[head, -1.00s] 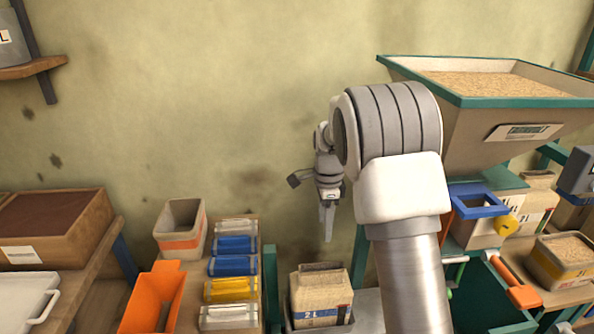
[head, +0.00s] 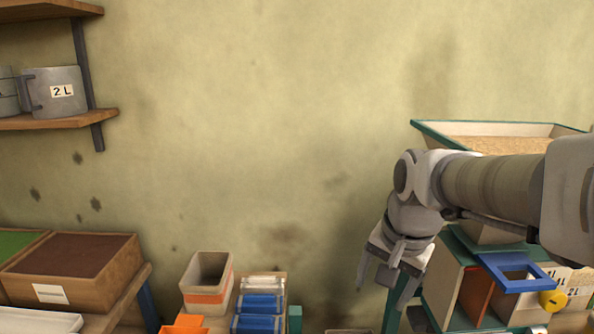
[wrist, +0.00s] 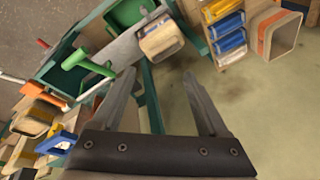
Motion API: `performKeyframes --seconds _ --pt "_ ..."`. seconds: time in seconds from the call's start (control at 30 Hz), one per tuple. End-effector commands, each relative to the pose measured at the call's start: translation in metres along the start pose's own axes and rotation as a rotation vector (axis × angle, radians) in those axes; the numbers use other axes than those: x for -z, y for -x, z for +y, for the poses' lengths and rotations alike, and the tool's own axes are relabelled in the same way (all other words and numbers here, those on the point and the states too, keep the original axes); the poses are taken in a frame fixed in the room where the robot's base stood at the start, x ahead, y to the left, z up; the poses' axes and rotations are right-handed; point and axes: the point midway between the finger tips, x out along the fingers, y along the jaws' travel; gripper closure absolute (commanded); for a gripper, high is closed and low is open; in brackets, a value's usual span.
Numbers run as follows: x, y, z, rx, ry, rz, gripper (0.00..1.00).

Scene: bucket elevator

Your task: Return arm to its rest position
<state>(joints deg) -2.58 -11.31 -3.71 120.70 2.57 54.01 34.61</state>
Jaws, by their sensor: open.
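My gripper (head: 383,287) hangs at the right of the head view, pointing down, in front of the wall and left of the hopper stand. My arm reaches in from the right edge, bent at the wrist. In the wrist view my gripper (wrist: 160,98) has its two fingers spread apart with nothing between them.
A grain-filled hopper (head: 455,134) stands right behind my arm. A blue frame (head: 515,272) with a yellow knob juts out below it. Left are a beige bin (head: 208,282), blue packs (head: 260,303), a wooden box (head: 75,266) and a shelf (head: 60,121). The middle wall is clear.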

Motion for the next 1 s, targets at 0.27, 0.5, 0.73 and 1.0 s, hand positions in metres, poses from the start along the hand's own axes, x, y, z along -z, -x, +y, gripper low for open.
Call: performKeyframes --seconds 0.27,0.5,0.73,1.0 --pt "-0.049 0.030 0.035 0.035 0.296 0.091 0.23" --pt "-0.085 0.037 0.063 0.035 0.531 0.169 0.23" --pt "-0.101 0.036 0.076 0.025 0.644 0.206 0.23" --pt "-0.102 0.036 0.077 0.023 0.656 0.208 0.23"
